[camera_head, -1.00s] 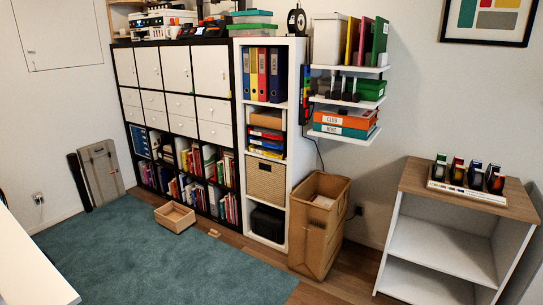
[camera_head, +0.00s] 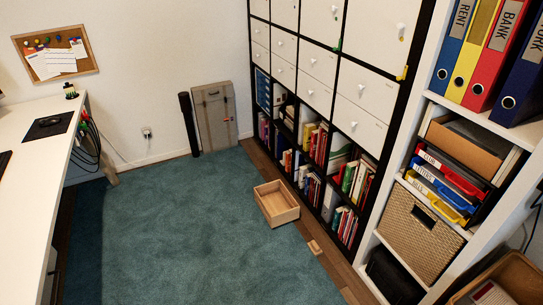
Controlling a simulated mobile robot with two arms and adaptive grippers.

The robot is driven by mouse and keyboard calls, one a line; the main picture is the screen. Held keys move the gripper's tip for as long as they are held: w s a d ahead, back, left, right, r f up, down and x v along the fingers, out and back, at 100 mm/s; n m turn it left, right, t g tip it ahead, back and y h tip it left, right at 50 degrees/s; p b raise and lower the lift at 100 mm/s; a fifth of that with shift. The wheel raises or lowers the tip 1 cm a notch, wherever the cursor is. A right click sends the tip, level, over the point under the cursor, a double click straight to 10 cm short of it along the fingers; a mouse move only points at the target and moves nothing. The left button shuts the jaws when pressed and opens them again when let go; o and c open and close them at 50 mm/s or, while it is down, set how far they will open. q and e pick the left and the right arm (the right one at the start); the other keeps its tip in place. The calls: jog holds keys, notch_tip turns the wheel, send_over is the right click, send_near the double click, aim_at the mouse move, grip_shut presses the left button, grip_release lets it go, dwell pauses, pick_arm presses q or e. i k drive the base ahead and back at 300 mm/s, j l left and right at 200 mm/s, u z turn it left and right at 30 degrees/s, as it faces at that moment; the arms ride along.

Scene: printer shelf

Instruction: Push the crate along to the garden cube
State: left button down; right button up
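The crate is most likely the open, empty light-wood box (camera_head: 277,214) in the head view. It sits upright at the right edge of the teal rug, in front of the black cube shelf (camera_head: 384,128). The shelf's lower open cubes hold books and folders in several colours. I cannot read any label that marks one as the garden cube. Neither of my grippers shows in this view, so nothing can be seen of what they hold.
A small wooden block (camera_head: 314,247) lies on the floor near the rug's edge, closer to me than the crate. The teal rug (camera_head: 200,235) is clear. A white desk (camera_head: 38,150) stands at left. A grey folded panel (camera_head: 215,118) leans on the back wall.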

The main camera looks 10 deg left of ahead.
aim_at(277, 206)
jog(key=i+j+u, duration=0.25)
jog(key=i+u, duration=0.15)
jog(key=i, duration=0.3)
jog(key=i+u, duration=0.4)
jog(key=i, duration=0.35)
jog(key=i+l+u, duration=0.15)
jog(key=i+u, duration=0.25)
jog(key=i, duration=0.35)
